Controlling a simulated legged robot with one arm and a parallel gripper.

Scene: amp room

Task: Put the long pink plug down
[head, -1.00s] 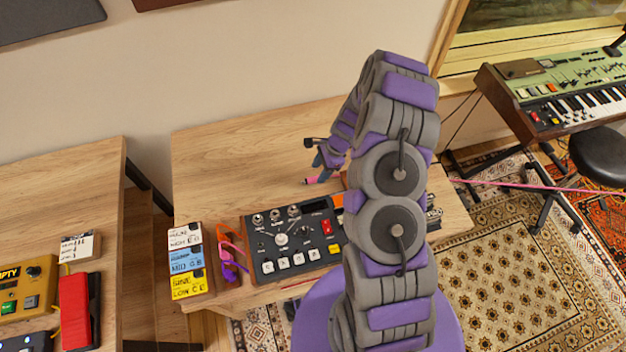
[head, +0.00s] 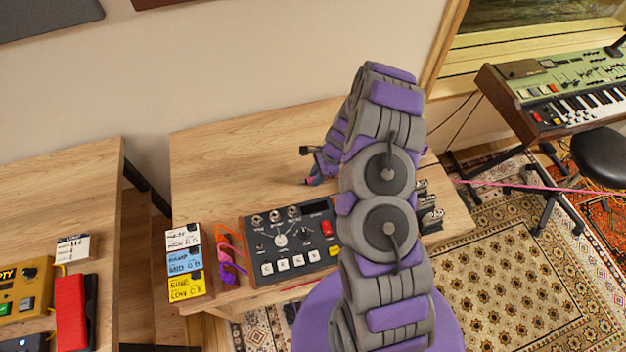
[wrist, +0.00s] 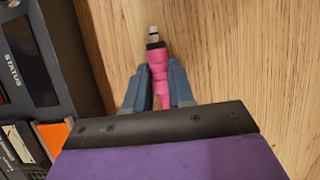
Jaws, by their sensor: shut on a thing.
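The long pink plug (wrist: 158,68) sits between the two blue-grey fingers of my gripper (wrist: 158,88) in the wrist view. Its black collar and pale metal tip point away from the gripper, over bare wood. My gripper is shut on the pink part. In the head view my gripper (head: 314,178) is low over the wooden table (head: 225,150), behind the black control box, and only a little pink shows there. I cannot tell whether the plug touches the table. My arm hides the table's right part.
The black control box (head: 290,240) stands close in front of the gripper. Bare wood is free at the table's back left. A keyboard (head: 575,95) stands far right.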

